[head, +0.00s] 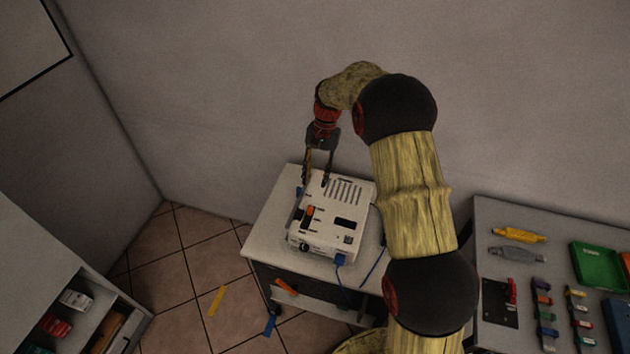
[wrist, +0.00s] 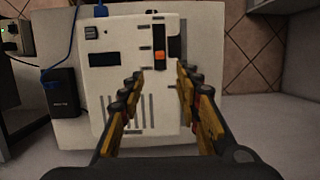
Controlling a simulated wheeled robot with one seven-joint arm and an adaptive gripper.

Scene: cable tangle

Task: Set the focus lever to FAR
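The white projector-like device (head: 335,215) stands on a small table, and it fills the middle of the wrist view (wrist: 110,75). An orange lever (wrist: 159,57) sits in a dark slot on its top, at the slot end nearer my gripper. It also shows in the head view (head: 310,211). Marks beside the slot are too small to read. My gripper (wrist: 160,74) is open and empty, its two fingers apart above the device, with the lever just beyond the gap between the tips. In the head view my gripper (head: 314,184) points down over the device's back left part.
Blue cables run from the device's blue plug (wrist: 101,11). A black box (wrist: 63,92) lies beside it on the small table (head: 268,225). A bench (head: 490,215) with tools and a green tray (head: 598,266) stands at right. A shelf unit (head: 45,250) stands at left.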

